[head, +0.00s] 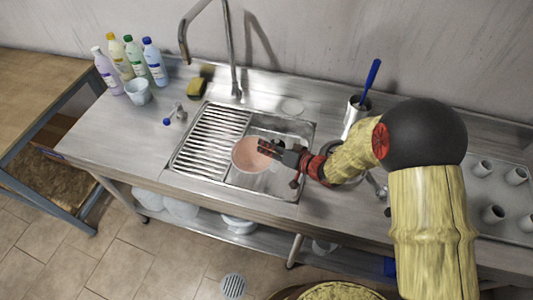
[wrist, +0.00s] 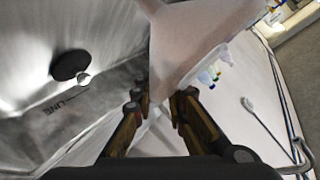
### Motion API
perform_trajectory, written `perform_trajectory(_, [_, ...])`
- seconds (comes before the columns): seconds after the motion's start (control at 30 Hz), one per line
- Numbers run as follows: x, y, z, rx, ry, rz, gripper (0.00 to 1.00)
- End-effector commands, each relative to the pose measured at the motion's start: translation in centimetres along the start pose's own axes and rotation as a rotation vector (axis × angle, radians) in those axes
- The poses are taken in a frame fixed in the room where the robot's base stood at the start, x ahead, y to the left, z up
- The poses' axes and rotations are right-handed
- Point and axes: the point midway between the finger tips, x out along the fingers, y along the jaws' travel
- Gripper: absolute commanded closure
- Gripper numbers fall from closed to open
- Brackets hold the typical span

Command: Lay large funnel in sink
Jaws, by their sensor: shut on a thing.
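The large funnel (head: 249,156) is a salmon-pink cone, with its wide round mouth facing up toward the head camera. It is over the left part of the sink basin (head: 290,130), near the drainer ridges. My gripper (head: 266,148) comes from the right and is shut on the funnel. In the wrist view the pale funnel wall (wrist: 190,40) runs between the two fingers (wrist: 162,108). The basin with its dark drain (wrist: 70,65) shows to the left there. I cannot tell whether the funnel touches the basin.
A ridged drainer (head: 211,137) lies left of the basin, and a tall tap (head: 231,60) stands behind. A sponge (head: 196,88), white cup (head: 138,92) and several bottles (head: 130,62) are at the back left. A steel holder (head: 356,112) with a blue-handled tool stands right.

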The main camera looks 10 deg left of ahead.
Motion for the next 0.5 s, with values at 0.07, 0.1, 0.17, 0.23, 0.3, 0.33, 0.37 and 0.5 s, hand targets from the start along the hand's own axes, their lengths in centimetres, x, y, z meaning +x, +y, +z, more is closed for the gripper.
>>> perform_trajectory(0.07, [0.58,1.27,1.42,0.003,-0.002,0.001,1.0])
perform_trajectory(0.1, [0.75,1.59,1.77,0.003,-0.003,0.001,1.0])
perform_trajectory(0.17, [0.88,1.81,1.99,0.002,-0.002,0.001,1.0])
perform_trajectory(0.23, [0.86,1.77,1.91,0.002,-0.001,0.001,1.0])
perform_trajectory(0.3, [0.81,1.69,1.82,0.002,-0.001,0.001,1.0])
perform_trajectory(0.33, [0.8,1.68,1.81,0.002,-0.001,0.001,1.0])
perform_trajectory(0.37, [0.8,1.67,1.82,0.002,-0.001,0.001,1.0])
perform_trajectory(0.5, [0.88,1.84,2.0,0.003,-0.002,0.001,1.0])
